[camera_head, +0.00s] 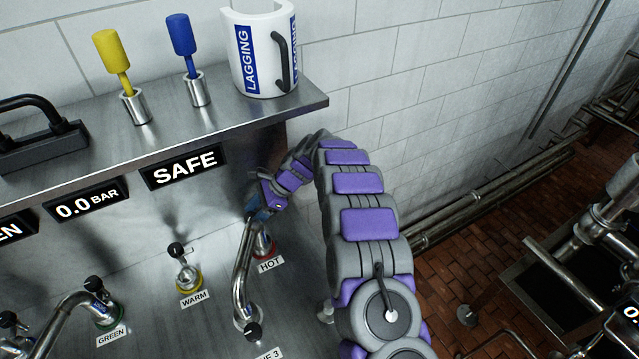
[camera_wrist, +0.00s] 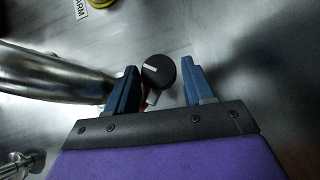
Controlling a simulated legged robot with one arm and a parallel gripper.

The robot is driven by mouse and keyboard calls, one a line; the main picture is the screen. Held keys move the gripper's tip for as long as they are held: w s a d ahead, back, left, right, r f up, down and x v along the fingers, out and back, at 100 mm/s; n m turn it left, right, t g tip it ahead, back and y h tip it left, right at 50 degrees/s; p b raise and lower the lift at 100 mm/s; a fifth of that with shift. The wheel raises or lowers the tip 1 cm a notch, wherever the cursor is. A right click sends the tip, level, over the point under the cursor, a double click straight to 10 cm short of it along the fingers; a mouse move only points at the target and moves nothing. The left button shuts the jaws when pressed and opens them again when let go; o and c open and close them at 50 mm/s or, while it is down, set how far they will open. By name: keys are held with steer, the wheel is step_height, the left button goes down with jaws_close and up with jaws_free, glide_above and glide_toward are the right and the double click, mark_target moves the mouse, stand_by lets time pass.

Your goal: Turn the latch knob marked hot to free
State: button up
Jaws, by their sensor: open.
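The hot latch knob (camera_wrist: 158,73) is a round black cap with a short white line, with a bit of red below it, in the wrist view. My gripper (camera_wrist: 160,68) is open, with one blue finger on each side of the knob; I cannot tell whether either touches it. In the head view my gripper (camera_head: 259,206) is at the fitting with the red collar (camera_head: 265,246), above the HOT label (camera_head: 270,265). There the knob's cap is hidden by my gripper and a bent pipe.
The bent steel pipe (camera_head: 243,270) runs close left of the hot fitting, and also shows in the wrist view (camera_wrist: 55,75). The warm knob (camera_head: 177,250) and green knob (camera_head: 94,284) stand further left. A steel shelf (camera_head: 235,115) overhangs behind; its panel reads SAFE (camera_head: 185,167).

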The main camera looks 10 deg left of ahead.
steer(key=shift+s, duration=0.1)
steer(key=p+v, duration=0.3)
steer(key=v, duration=1.5)
steer(key=s+d+r+n+h, duration=0.1)
steer(key=s+d+r+n, duration=0.3)
steer(key=s+d+r, duration=0.4)
steer(key=shift+s+d+r+t+h, duration=0.35)
steer(key=shift+s+r, duration=0.65)
steer(key=shift+s, duration=0.55)
